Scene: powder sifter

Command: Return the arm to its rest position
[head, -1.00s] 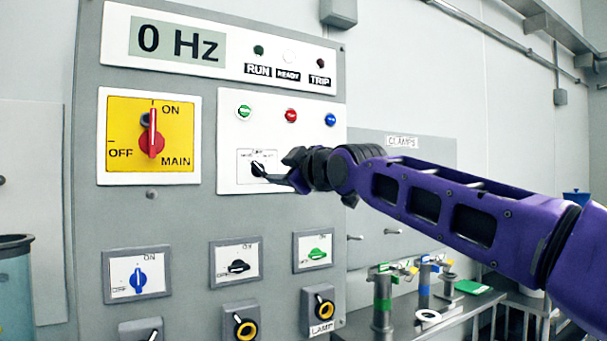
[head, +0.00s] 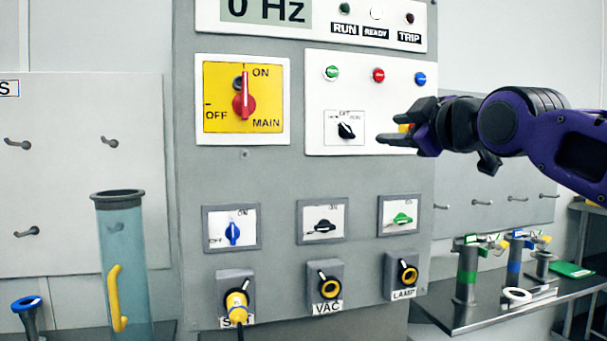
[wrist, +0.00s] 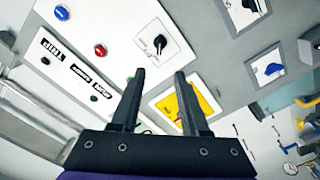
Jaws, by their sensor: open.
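My gripper (head: 400,132) is at the right of the control panel, in front of its white button plate. Its two dark fingers are apart, with nothing between them. My purple arm reaches in from the right edge. In the wrist view my gripper (wrist: 160,88) also shows open and empty, pointing at the panel. The small black selector knob (head: 346,131) is just left of the fingertips, apart from them in the picture; it also shows in the wrist view (wrist: 160,44). The gripper hides a small yellow part beside the selector.
The grey panel (head: 290,175) carries a red main switch (head: 244,97) turned to ON and a 0 Hz display (head: 266,10). A bench (head: 470,318) with valves stands at the lower right. A clear blue cylinder (head: 125,260) stands at the lower left. Pegs stick out from the walls.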

